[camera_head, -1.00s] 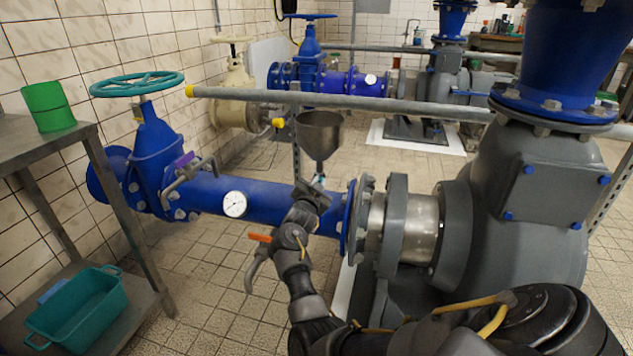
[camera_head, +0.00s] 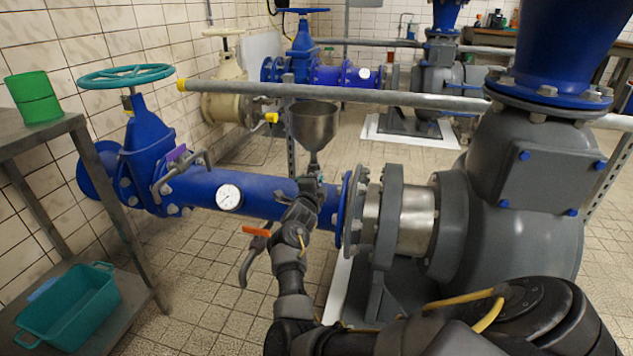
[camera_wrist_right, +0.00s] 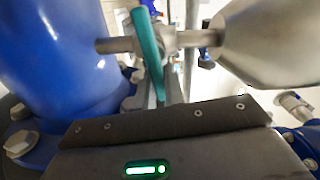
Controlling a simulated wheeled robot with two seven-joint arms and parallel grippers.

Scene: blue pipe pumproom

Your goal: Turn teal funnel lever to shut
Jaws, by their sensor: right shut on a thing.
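The grey metal funnel (camera_head: 315,122) stands above the blue pipe, its narrow stem pointing down. The teal lever (camera_wrist_right: 148,45) shows in the right wrist view, running upright across the horizontal metal stem beside the funnel (camera_wrist_right: 265,40). My left gripper is not in view.
The blue pipe (camera_head: 258,194) with a white gauge (camera_head: 229,197) runs behind my right arm. A tap with an orange handle (camera_head: 257,232) is close to its left. A grey rail (camera_head: 380,98) crosses behind the funnel. A large grey pump (camera_head: 520,200) fills the right.

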